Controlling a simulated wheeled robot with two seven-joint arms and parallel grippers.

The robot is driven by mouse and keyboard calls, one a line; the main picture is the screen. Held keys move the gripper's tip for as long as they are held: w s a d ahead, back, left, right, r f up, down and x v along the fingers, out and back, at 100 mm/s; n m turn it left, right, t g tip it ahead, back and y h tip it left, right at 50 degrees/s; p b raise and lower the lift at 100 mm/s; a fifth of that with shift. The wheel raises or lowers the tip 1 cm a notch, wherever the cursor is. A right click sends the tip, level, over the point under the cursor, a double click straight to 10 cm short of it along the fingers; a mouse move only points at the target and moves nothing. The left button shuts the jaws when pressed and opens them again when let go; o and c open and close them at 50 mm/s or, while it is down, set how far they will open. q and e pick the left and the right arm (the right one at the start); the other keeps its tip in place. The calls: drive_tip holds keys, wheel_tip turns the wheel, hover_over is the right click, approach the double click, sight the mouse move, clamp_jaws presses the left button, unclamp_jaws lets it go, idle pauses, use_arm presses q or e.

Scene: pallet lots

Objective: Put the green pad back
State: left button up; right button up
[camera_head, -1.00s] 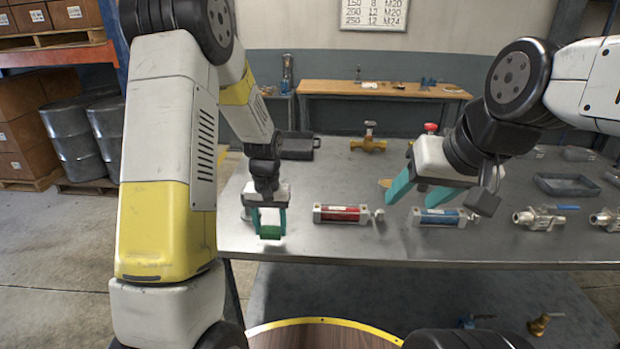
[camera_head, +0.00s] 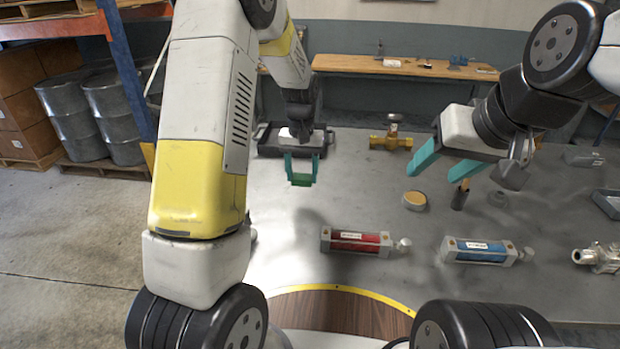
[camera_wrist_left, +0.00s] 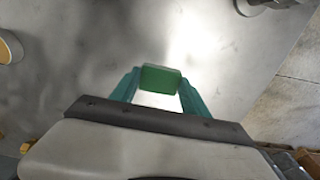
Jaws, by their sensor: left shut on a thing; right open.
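The green pad (camera_head: 301,181) is a small block held between the teal fingertips of my left gripper (camera_head: 300,172). In the left wrist view the pad (camera_wrist_left: 161,79) sits across the tips of my left gripper (camera_wrist_left: 160,92), which is shut on it, with bare grey tabletop behind. In the head view the pad appears in front of the black tray (camera_head: 267,151), apparently above the table. My right gripper (camera_head: 443,165) is open and empty, its teal fingers spread over the table's middle right.
A red cylinder (camera_head: 355,241) and a blue cylinder (camera_head: 480,251) lie near the table's front. A brass valve (camera_head: 391,142), a round tin (camera_head: 415,200) and a small dark cup (camera_head: 461,196) stand farther back. The tabletop (camera_head: 290,225) left of the red cylinder is clear.

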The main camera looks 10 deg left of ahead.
sight(302, 202)
use_arm(q)
drive_tip(key=shift+f, duration=3.35)
drive_tip(key=shift+f, duration=0.1)
drive_tip(key=o, duration=1.2)
